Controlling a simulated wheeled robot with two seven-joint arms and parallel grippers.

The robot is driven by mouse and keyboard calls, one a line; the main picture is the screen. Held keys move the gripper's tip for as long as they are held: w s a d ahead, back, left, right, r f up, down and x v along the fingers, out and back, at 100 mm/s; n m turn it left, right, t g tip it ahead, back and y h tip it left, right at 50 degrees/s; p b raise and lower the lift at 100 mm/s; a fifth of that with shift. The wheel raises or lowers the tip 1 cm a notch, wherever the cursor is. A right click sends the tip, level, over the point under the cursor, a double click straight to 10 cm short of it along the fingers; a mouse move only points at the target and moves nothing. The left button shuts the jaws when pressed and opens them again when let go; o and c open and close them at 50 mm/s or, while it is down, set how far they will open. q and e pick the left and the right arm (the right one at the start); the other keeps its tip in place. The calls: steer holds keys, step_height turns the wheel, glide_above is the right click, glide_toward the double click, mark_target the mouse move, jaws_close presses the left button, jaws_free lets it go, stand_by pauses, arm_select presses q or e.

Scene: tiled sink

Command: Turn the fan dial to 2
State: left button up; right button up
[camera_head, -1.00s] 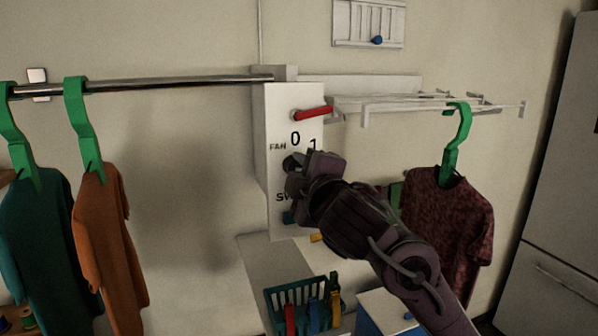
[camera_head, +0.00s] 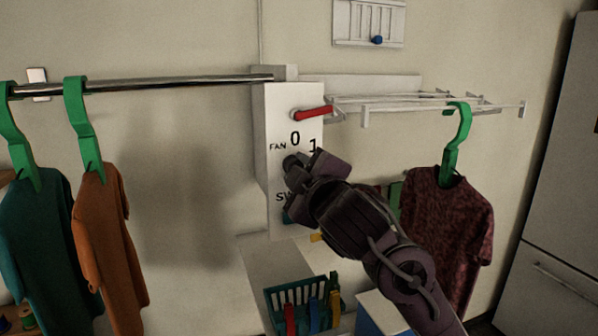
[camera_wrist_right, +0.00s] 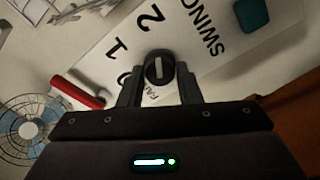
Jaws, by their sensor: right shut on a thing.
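The fan dial (camera_wrist_right: 158,70) is a round dark knob with a white line, on a white panel (camera_head: 273,112) marked FAN, 0, 1, 2 and SWING. In the wrist view my right gripper (camera_wrist_right: 158,88) has one finger on each side of the dial and is shut on it. The white line runs up and down in that view, roughly in line with the 2 (camera_wrist_right: 148,17); I cannot tell which end is the pointer. In the head view the right gripper (camera_head: 297,168) covers the 2 and most of the dial. My left gripper is not in view.
A red lever (camera_head: 313,113) sits above the dial, and a teal button (camera_wrist_right: 252,14) is by SWING. A white rack (camera_head: 430,103) with a maroon shirt (camera_head: 448,220) is at right. A rail (camera_head: 150,83) with clothes is at left. A basket (camera_head: 303,300) stands below.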

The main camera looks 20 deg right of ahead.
steer(key=o, duration=1)
steer(key=shift+s, duration=0.1)
steer(key=s, duration=0.7)
steer(key=shift+s+d, duration=0.15)
steer(key=shift+s, duration=0.15)
